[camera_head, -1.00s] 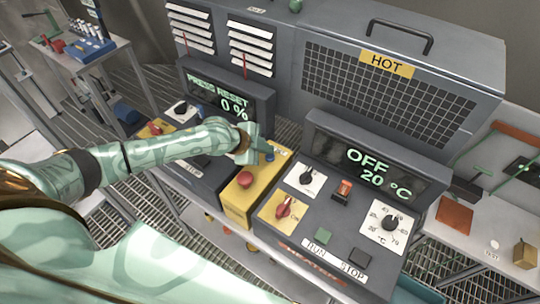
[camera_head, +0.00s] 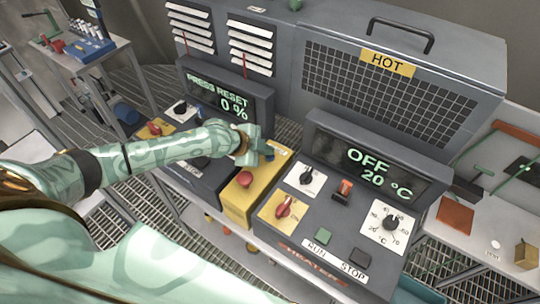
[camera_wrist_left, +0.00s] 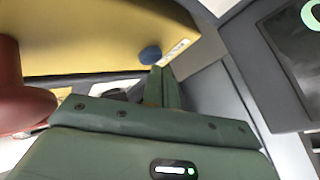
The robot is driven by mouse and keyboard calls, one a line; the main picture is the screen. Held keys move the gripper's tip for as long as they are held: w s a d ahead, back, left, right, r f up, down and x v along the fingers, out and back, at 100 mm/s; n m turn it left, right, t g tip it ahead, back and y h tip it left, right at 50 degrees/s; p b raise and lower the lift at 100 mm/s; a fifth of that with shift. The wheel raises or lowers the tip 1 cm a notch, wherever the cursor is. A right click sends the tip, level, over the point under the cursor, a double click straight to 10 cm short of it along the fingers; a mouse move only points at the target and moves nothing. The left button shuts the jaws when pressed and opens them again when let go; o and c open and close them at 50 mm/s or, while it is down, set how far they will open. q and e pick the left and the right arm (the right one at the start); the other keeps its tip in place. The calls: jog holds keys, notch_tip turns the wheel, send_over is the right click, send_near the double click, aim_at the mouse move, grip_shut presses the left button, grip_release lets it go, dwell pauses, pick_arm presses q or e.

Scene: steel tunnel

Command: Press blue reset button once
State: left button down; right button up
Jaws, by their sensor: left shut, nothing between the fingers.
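The yellow control box (camera_head: 238,202) stands between two dark consoles. Its blue button shows in the left wrist view (camera_wrist_left: 150,54), near the box's edge beside a white label. In the head view my gripper and arm mostly cover that button. My left gripper (camera_head: 264,151) reaches in from the left over the far end of the yellow box, shut and empty. In the left wrist view its fingertips (camera_wrist_left: 157,70) are right by the blue button; I cannot tell whether they touch it. The left display (camera_head: 220,96) reads PRESS RESET, 0 %. My right gripper is not in view.
A red mushroom button (camera_head: 244,179) sits on the same yellow box, close to my gripper; it also shows in the left wrist view (camera_wrist_left: 22,98). The right console has a display (camera_head: 368,166) reading OFF, 20 °C, and several knobs. A grey cabinet marked HOT (camera_head: 387,64) stands behind.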

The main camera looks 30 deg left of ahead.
aim_at(266, 157)
pick_arm(q)
jog(key=shift+f+b, duration=0.3)
jog(key=shift+f, duration=0.15)
dwell(0.4)
dwell(0.3)
jog(key=shift+r+p, duration=0.85)
jog(key=shift+r, duration=0.05)
notch_tip(266, 157, up, 5)
jog(key=p, duration=0.5)
dwell(0.5)
